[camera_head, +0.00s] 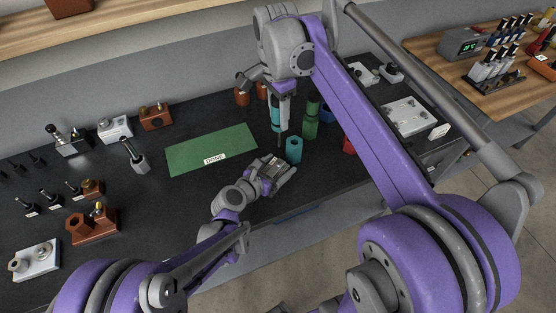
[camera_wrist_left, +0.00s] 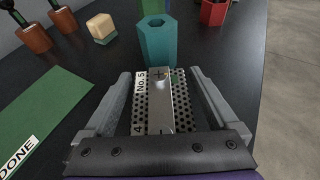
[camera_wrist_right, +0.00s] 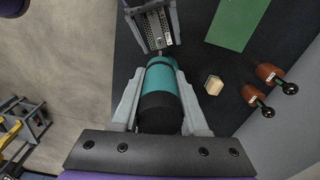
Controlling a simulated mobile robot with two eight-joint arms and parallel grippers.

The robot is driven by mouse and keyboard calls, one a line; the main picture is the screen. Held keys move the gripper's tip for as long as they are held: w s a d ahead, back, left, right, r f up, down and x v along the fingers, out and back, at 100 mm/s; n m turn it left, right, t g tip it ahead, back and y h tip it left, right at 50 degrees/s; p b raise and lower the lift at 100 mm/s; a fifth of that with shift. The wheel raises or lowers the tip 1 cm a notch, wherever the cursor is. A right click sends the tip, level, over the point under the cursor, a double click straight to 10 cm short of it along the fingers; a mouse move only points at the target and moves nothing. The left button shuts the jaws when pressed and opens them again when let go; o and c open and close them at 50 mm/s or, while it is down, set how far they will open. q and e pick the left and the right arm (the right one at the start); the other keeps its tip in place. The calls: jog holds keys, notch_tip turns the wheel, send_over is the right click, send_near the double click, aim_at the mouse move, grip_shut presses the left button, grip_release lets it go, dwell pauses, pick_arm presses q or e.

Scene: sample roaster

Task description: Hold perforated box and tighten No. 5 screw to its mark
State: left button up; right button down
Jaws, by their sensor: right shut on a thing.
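The perforated box (camera_wrist_left: 141,112) is a small metal box with holed sides and a plain strip along its top. Labels "No. 5" and "4" and a cross-slot screw head (camera_wrist_left: 158,75) show in the left wrist view. My left gripper (camera_head: 274,168) has its fingers along both sides of the box, close to the bench's front edge. My right gripper (camera_head: 281,92) is shut on a teal screwdriver (camera_wrist_right: 161,75) with a black band. The screwdriver points down, its thin shaft (camera_head: 279,140) above and beside the box. Whether its tip touches a screw is hidden.
A teal hexagonal holder (camera_head: 293,150) stands just beyond the box. A green mat marked DONE (camera_head: 210,150) lies to the left. Green holders (camera_head: 310,126) and a red one (camera_head: 348,145) stand at right.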

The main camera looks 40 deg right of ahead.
pick_arm(q)
jog(key=shift+o, duration=0.2)
jog(key=v, duration=1.2)
jog(key=shift+s, duration=0.15)
